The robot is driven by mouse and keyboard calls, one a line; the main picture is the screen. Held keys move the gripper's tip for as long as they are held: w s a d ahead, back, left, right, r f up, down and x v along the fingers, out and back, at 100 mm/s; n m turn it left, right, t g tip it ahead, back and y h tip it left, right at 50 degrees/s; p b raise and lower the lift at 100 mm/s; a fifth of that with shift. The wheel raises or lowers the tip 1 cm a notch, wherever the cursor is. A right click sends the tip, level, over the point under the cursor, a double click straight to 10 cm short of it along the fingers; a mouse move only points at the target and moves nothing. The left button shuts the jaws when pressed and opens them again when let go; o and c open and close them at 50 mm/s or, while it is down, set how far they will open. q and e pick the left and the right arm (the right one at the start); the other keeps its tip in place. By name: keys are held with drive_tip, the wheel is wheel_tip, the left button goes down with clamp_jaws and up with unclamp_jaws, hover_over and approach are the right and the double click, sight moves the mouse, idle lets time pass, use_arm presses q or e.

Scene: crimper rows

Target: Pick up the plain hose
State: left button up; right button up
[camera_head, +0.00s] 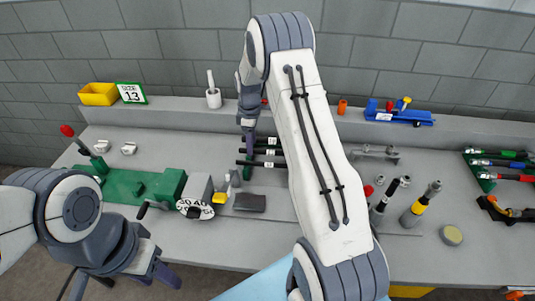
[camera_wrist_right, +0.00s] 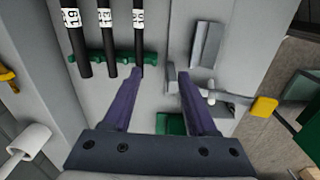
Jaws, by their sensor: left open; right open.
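Three black hoses with white labels lie on a green rack; in the head view the middle hose (camera_head: 275,153) shows partly behind my right arm. In the right wrist view the left hose (camera_wrist_right: 79,40), middle hose (camera_wrist_right: 107,42) and right hose (camera_wrist_right: 138,40) lie side by side, ends on the green rack (camera_wrist_right: 92,58). I cannot tell which hose is the plain one. My right gripper (camera_wrist_right: 157,80) is open and empty; its left finger is close to the right hose's end. In the head view the right gripper (camera_head: 248,135) is beside the rack. My left gripper (camera_head: 155,272) is open at the front left edge.
A green crimper (camera_head: 140,187) with a grey numbered dial (camera_head: 195,209) stands left of the hoses. Another rack of hoses with coloured bands (camera_head: 505,165) is at the far right. Bottles (camera_head: 415,205) and a tin (camera_head: 451,235) stand right of my arm. A yellow bin (camera_head: 98,94) sits on the shelf.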

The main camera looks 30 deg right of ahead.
drive_tip(key=p, duration=0.1)
hover_over(269, 164)
wheel_tip(269, 164, down, 3)
wheel_tip(269, 164, down, 4)
drive_tip(key=shift+w+r+p, duration=0.1)
drive_tip(key=shift+p, duration=0.7)
drive_tip(key=shift+f, duration=0.65)
drive_tip(key=shift+f+p, duration=0.2)
drive_tip(key=shift+p, duration=0.25)
wheel_tip(269, 164, down, 4)
drive_tip(key=shift+d+p, duration=0.1)
drive_tip(key=shift+p, duration=1.1)
drive_tip(key=shift+f, duration=0.4)
use_arm(q)
wheel_tip(269, 164, up, 7)
use_arm(e)
clamp_jaws()
